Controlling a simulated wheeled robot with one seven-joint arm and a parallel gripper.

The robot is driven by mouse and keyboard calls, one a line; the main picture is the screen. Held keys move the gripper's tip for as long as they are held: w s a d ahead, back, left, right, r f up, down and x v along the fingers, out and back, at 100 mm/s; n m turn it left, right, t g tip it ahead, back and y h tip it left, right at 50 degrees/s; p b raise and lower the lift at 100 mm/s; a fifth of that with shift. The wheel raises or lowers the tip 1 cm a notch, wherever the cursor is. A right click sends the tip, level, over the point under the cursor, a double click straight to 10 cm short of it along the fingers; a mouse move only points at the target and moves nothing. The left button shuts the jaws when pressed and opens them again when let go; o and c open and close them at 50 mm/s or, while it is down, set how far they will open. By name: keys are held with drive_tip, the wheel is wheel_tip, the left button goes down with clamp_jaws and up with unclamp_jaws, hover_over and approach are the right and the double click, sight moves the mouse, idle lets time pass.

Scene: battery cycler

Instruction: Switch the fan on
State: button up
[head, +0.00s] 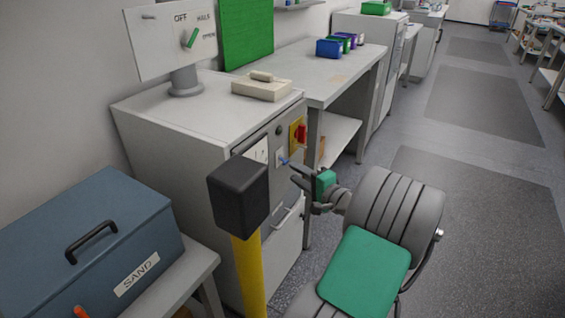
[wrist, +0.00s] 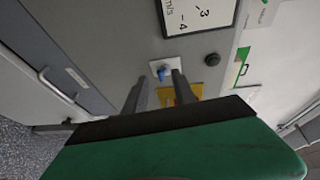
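A small blue knob (wrist: 161,74) on a white plate sits on the front of a grey cabinet (head: 180,130); it also shows in the head view (head: 284,161). No label for the fan is readable beside it. My gripper (wrist: 158,82) points at the cabinet front, its two dark fingers apart. The knob shows in the gap between the fingertips; I cannot tell whether either finger touches it. A red switch on a yellow plate (head: 299,134) is above the knob; in the wrist view the yellow plate (wrist: 193,90) is partly hidden by a finger.
A gauge marked m/s (wrist: 200,14) and a black round button (wrist: 212,59) are near the knob. A black-topped yellow post (head: 240,195) stands before the cabinet. A blue-grey sand box (head: 130,215) is at lower left. Open floor (head: 480,200) lies to the right.

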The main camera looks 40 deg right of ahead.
sight(284, 161)
drive_tip(key=shift+h, duration=0.3)
drive_tip(key=w, duration=0.1)
drive_tip(key=w+d, duration=0.1)
drive_tip(key=w, duration=0.1)
drive_tip(key=w+d, duration=0.1)
drive_tip(key=w, duration=0.1)
drive_tip(key=shift+w+f+b, duration=0.1)
drive_tip(key=shift+f+b, duration=0.2)
drive_tip(key=shift+c, duration=0.2)
drive_tip(key=shift+a, duration=0.1)
clamp_jaws()
